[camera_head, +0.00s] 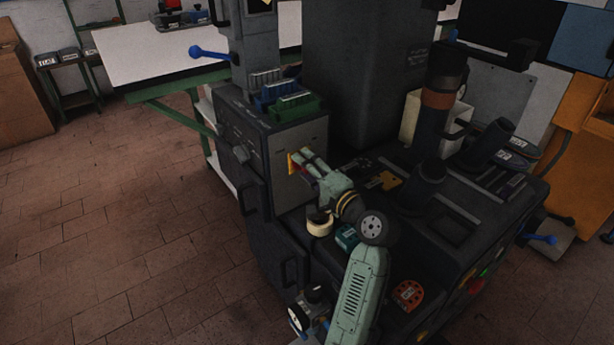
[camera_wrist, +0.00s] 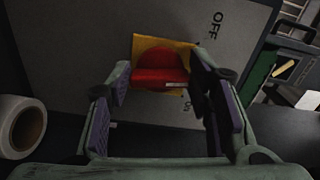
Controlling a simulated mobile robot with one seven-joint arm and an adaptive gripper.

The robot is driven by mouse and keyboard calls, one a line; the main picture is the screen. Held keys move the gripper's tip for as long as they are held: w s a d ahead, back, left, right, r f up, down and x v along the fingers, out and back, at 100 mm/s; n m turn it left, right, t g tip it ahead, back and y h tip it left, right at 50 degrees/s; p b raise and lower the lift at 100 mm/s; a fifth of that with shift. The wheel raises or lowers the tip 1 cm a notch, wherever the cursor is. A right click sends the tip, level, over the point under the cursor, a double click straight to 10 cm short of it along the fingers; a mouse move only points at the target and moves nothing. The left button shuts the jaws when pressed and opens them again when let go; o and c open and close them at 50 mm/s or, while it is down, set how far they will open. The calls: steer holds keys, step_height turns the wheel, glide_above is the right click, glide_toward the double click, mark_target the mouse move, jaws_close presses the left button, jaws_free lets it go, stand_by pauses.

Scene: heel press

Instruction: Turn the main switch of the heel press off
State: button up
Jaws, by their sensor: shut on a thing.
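The main switch is a red knob (camera_wrist: 160,66) on a yellow plate (camera_wrist: 182,46), set on the grey side panel (camera_wrist: 85,55) of the heel press. The yellow plate also shows in the head view (camera_head: 292,164), left of my gripper (camera_head: 302,163). In the wrist view my gripper (camera_wrist: 163,77) has one finger on each side of the knob and is shut on it. The word OFF is printed beyond the plate at its upper right. Part of another label, below right of the knob, is hidden by the right finger.
A roll of tape (camera_head: 320,222) stands on the press top below my arm; it shows in the wrist view (camera_wrist: 22,126). A teal box (camera_head: 347,237) lies beside it. Blue and green bins (camera_head: 293,108) sit above the panel. The floor (camera_head: 130,225) at left is clear.

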steer(key=shift+f+n+b, duration=0.2)
steer(key=shift+n+b, duration=2.65)
steer(key=shift+n, duration=0.75)
steer(key=o, duration=1.1)
steer(key=shift+o, duration=0.2)
steer(key=shift+d, duration=0.1)
steer(key=v, duration=1.2)
